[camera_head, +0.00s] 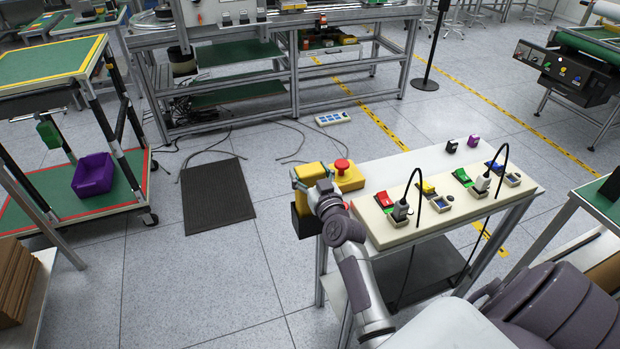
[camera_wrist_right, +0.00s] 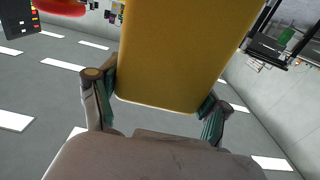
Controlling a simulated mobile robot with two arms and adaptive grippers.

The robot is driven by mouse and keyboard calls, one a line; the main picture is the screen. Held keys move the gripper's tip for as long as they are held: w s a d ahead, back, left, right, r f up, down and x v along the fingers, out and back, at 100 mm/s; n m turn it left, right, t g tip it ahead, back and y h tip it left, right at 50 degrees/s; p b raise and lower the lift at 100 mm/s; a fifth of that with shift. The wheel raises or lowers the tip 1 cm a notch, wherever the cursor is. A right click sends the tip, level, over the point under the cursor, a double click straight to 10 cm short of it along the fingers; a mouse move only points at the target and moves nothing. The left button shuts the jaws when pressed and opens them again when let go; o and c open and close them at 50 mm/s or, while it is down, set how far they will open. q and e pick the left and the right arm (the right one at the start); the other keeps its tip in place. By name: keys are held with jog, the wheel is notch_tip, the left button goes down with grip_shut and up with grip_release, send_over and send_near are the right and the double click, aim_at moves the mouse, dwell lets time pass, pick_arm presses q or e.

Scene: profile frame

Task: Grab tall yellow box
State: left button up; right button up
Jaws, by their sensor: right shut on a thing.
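The tall yellow box (camera_head: 308,173) is at the left end of the white table, with a black part below it in the head view. My right gripper (camera_head: 322,190) is shut on it. In the right wrist view the yellow box (camera_wrist_right: 185,55) fills the space between the two fingers of the right gripper (camera_wrist_right: 157,92). Its lower edge lies between the fingers, and its far end runs out of the picture. I cannot tell from the head view whether the box touches the table. My left gripper is not in view.
A yellow box with a red push button (camera_head: 346,178) stands right beside it on the white table (camera_head: 385,172). A beige panel (camera_head: 380,228) with switches and cables covers the table's front. A dark mat (camera_head: 215,193) lies on open floor to the left. A cart holds a purple bin (camera_head: 94,175).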

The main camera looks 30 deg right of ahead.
notch_tip(320, 180, up, 17)
jog(key=shift+f+p, duration=0.2)
jog(key=shift+p, duration=0.2)
jog(key=shift+f, duration=0.1)
